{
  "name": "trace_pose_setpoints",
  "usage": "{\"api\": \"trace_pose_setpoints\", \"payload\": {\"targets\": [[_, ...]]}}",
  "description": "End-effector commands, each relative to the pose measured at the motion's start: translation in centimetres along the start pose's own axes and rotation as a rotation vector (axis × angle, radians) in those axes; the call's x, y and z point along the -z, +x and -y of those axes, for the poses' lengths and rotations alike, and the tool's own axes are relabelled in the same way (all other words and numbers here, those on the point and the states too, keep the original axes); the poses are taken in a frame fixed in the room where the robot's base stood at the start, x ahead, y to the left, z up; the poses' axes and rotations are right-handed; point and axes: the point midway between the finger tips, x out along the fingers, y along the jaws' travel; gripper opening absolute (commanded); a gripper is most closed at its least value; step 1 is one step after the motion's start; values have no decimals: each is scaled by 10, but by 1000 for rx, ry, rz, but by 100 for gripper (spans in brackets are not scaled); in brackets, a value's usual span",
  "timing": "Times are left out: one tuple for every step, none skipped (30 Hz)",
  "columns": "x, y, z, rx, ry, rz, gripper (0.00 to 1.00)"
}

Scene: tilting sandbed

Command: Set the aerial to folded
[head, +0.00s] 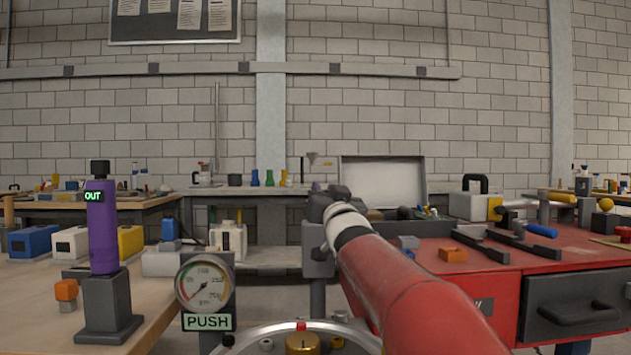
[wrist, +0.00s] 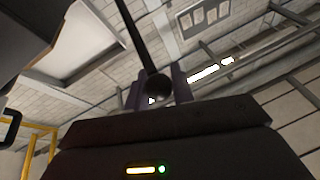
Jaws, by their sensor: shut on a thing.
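In the wrist view a thin dark rod, which looks like the aerial (wrist: 137,35), runs from the top edge down to a dark round end between my fingers. My gripper (wrist: 157,92) is shut on it, with one purplish finger on each side of the round end. In the head view my arm reaches forward over the left part of the red bench. My gripper (head: 317,187) is mostly hidden there behind my own wrist. I cannot make out the aerial or its base clearly in the head view.
A purple cylinder marked OUT (head: 102,225) stands on the left wooden table (head: 30,310). A gauge (head: 205,283) with a PUSH sign is in front.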

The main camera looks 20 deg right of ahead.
Motion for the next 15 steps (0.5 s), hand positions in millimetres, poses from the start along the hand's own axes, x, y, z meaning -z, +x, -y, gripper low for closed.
{"api": "trace_pose_setpoints", "payload": {"targets": [[3, -1, 7, 15, 2, -9, 0], [3, -1, 7, 16, 2, -11, 0], [3, -1, 7, 17, 2, -12, 0], [3, -2, 6, 17, 2, -13, 0], [3, -2, 6, 17, 2, -13, 0], [3, -2, 6, 18, 1, -13, 0], [3, -2, 7, 18, 1, -14, 0], [3, -2, 7, 18, 1, -14, 0], [3, -2, 7, 18, 1, -14, 0], [3, -2, 7, 19, 1, -14, 0], [3, -2, 7, 19, 1, -14, 0], [3, -2, 7, 19, 1, -14, 0], [3, -2, 7, 19, 1, -14, 0], [3, -2, 7, 19, 1, -14, 26], [3, -2, 7, 19, 1, -14, 32]]}}
